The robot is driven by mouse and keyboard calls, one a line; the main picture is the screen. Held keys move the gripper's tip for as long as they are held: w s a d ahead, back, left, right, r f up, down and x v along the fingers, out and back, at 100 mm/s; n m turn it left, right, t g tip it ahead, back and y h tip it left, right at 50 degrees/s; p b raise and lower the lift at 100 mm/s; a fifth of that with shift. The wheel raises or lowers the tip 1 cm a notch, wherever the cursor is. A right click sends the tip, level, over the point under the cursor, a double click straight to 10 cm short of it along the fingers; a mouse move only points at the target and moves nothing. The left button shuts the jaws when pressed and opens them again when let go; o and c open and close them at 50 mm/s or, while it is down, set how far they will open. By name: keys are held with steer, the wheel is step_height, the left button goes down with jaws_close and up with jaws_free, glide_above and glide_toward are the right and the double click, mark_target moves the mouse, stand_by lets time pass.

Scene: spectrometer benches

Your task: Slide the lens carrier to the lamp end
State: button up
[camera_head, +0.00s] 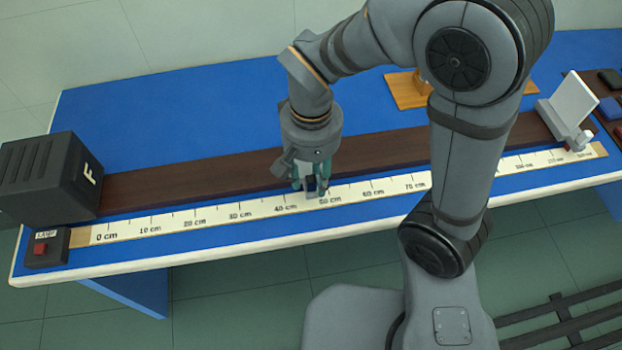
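My gripper (311,186) points down at the front edge of the dark rail, near the 45 to 50 cm marks. Its teal fingertips stand either side of a small dark and pale piece (311,194), which seems to be part of the lens carrier. The gripper hides most of it, and no lens shows clearly. I cannot tell whether the fingers press on it. The black lamp housing (45,180), with a letter F on its right face, stands at the rail's left end. The dark wooden rail (190,182) runs right from it.
A white scale (215,213) lies along the rail's front, with 0 cm near the lamp. A switch box (47,248) with a red button sits front left. A white screen (568,103) stands at the right end. The rail between lamp and gripper is clear. My arm hides part of the right side.

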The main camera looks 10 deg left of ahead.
steer(key=shift+f, duration=0.5)
jaws_close()
stand_by(0.3)
steer(key=shift+c, duration=0.5)
jaws_free()
steer(key=shift+o, duration=0.5)
step_height(320, 180, up, 12)
